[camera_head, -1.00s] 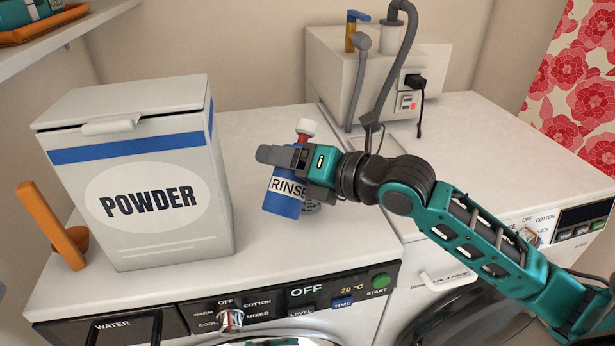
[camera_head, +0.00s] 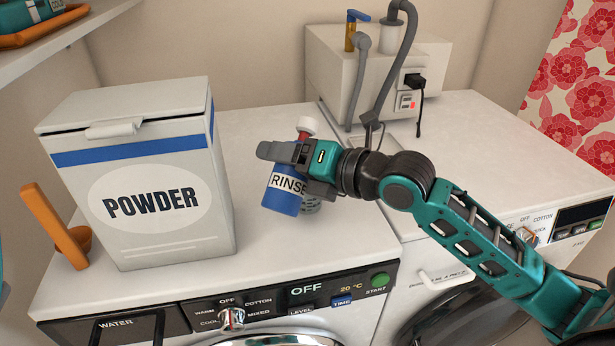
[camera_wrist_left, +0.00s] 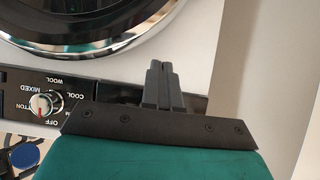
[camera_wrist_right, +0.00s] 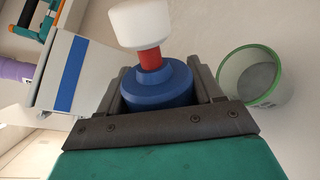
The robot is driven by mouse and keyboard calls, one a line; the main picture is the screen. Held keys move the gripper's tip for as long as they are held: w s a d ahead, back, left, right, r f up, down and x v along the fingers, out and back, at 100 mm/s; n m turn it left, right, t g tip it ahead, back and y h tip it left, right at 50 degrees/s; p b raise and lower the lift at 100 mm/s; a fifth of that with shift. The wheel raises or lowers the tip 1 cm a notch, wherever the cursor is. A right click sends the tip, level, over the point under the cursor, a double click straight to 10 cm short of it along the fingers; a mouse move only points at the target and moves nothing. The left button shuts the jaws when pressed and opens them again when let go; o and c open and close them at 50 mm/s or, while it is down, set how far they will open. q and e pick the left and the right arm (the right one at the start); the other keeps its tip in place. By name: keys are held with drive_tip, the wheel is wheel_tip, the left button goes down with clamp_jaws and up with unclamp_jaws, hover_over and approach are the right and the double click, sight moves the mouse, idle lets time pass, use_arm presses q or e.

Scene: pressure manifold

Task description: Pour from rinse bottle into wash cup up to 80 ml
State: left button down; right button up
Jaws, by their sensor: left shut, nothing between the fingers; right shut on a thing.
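The rinse bottle (camera_head: 282,194) is blue with a red neck and white cap, and leans slightly in the head view. My right gripper (camera_head: 290,166) is shut around it above the left machine's top. The right wrist view shows the bottle's blue shoulder (camera_wrist_right: 158,88) between the fingers. The wash cup (camera_head: 313,206) stands mostly hidden behind bottle and gripper. In the right wrist view the cup (camera_wrist_right: 222,76) is pale with a green rim, beside the bottle and apart from it. Its liquid level is unclear. My left gripper (camera_wrist_left: 162,86) is shut and empty near the machine's front panel.
A large powder box (camera_head: 150,190) stands left of the bottle. An orange scoop-like object (camera_head: 55,228) is beside it. A grey-white unit with hoses (camera_head: 335,75) stands behind, on the right. The top in front of the bottle is clear.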

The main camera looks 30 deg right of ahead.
use_arm(q)
drive_tip(key=shift+s+a+r+p, duration=0.15)
drive_tip(key=shift+a+r+p, duration=0.1)
drive_tip(key=shift+p, duration=0.2)
use_arm(e)
drive_tip(key=shift+r+m, duration=0.3)
use_arm(q)
drive_tip(key=shift+s+a+p, duration=0.1)
drive_tip(key=shift+p, duration=0.2)
use_arm(e)
drive_tip(key=shift+d+f+m+g+y, duration=0.1)
drive_tip(key=shift+f+m+g+y, duration=0.2)
drive_tip(key=shift+f+m, duration=0.35)
idle(1.7)
use_arm(q)
drive_tip(key=shift+s+a+r+p, duration=0.1)
drive_tip(key=shift+a+r+p, duration=0.2)
drive_tip(key=shift+p, duration=0.25)
use_arm(e)
drive_tip(key=shift+r+m, duration=0.2)
drive_tip(key=shift+m, duration=0.15)
idle(0.6)
